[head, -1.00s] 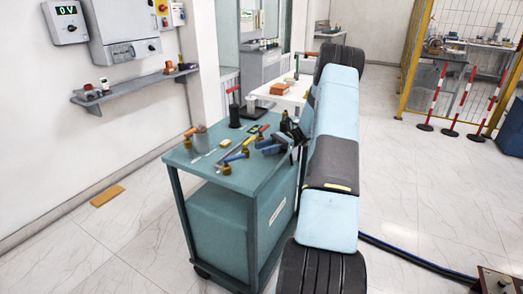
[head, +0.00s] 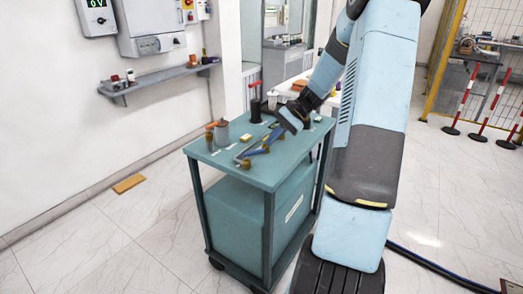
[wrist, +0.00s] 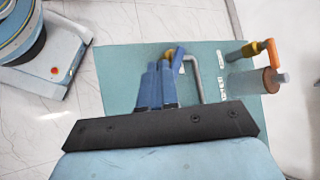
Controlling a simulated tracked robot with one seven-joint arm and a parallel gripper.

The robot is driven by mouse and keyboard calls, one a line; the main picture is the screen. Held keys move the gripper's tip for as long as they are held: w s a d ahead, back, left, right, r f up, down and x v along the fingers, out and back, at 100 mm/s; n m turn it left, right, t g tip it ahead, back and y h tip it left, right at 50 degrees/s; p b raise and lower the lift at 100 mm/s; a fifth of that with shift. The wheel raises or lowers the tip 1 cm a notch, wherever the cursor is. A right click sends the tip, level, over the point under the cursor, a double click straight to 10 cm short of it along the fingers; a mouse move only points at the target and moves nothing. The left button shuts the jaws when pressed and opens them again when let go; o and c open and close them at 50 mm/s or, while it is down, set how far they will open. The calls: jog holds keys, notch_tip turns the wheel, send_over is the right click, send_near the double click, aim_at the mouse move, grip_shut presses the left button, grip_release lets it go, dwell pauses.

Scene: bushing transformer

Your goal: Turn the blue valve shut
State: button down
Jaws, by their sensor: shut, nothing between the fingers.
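The blue valve has a blue lever handle (head: 256,153) on a brass body (head: 245,163), low on the front part of the teal cart top. In the wrist view its blue handle (wrist: 179,58) and brass part show just beyond my fingertips. My gripper (wrist: 158,68) is shut and empty, with its blue fingers side by side, pointing at the valve. The fingertips overlap the lower end of the handle in that view; I cannot tell whether they touch. In the head view my gripper (head: 279,136) reaches down over the cart, and the fingers are hard to separate from the handle.
The teal cart top (head: 222,160) also carries an orange-handled valve (wrist: 272,50), a grey cylinder (wrist: 254,80), a bent grey rod (wrist: 196,72) beside the blue valve, and a red-handled black device (head: 255,106). A wall shelf (head: 150,79) is at left.

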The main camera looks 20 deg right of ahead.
aim_at(254, 154)
jog(key=s+a+r+n+t+h, duration=0.45)
jog(key=s+n+h, duration=0.25)
jog(key=n+h, duration=0.3)
jog(key=shift+x, duration=4.3)
jog(key=shift+w+d+f, duration=0.1)
jog(key=shift+w+f, duration=0.1)
jog(key=shift+w, duration=0.6)
jog(key=shift+w+d+f, duration=0.1)
jog(key=shift+w+f, duration=0.05)
jog(key=shift+w, duration=1.25)
